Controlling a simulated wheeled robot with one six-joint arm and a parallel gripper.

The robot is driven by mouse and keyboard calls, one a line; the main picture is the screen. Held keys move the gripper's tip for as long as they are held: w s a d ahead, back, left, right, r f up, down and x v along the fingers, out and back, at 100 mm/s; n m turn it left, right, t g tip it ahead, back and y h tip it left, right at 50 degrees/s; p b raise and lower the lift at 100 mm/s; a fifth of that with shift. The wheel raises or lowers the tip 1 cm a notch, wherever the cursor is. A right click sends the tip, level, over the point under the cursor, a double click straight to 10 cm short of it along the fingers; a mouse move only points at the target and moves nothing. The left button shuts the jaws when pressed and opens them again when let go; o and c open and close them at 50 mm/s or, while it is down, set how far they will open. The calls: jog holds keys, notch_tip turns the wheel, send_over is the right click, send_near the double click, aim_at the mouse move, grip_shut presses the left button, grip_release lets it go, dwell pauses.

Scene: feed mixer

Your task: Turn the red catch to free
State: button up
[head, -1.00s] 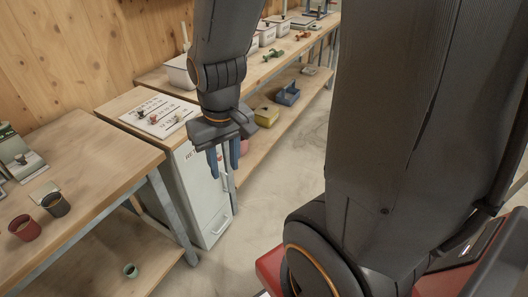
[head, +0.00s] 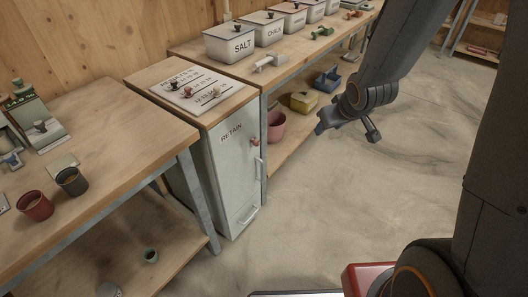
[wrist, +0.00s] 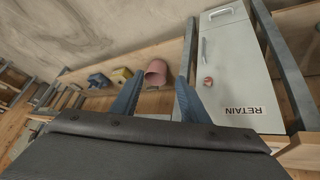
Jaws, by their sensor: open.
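The red catch (head: 254,141) is a small reddish-brown knob on the front of the pale RETAIN cabinet (head: 229,180), right of the lettering. It also shows in the wrist view (wrist: 207,82), where the cabinet door (wrist: 232,65) appears upside down. Which way the catch is turned is too small to tell. My gripper (head: 347,128) is open and empty, in the air to the right of the cabinet and apart from it. In the wrist view its two blue fingers (wrist: 158,97) are spread, with the catch beyond and right of the right finger.
A vertical handle (head: 259,172) is below the catch. A shelf bench to the right holds a pink pot (head: 276,125), a yellow box (head: 303,102) and a blue carrier (head: 328,80). A bench with cups (head: 36,206) stands left. The floor (head: 350,210) before the cabinet is clear.

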jog(key=w+a+f+n+t+y+b, duration=0.35)
jog(key=w+a+f+b, duration=0.3)
jog(key=w+f, duration=0.4)
jog(key=n+y+b, duration=0.3)
jog(key=y+b, duration=0.6)
jog(key=y, duration=0.1)
send_near(258, 143)
jog(key=shift+t, duration=0.35)
jog(key=shift+x, duration=4.4)
jog(key=shift+s+f, duration=0.1)
jog(key=shift+f, duration=0.1)
grip_shut()
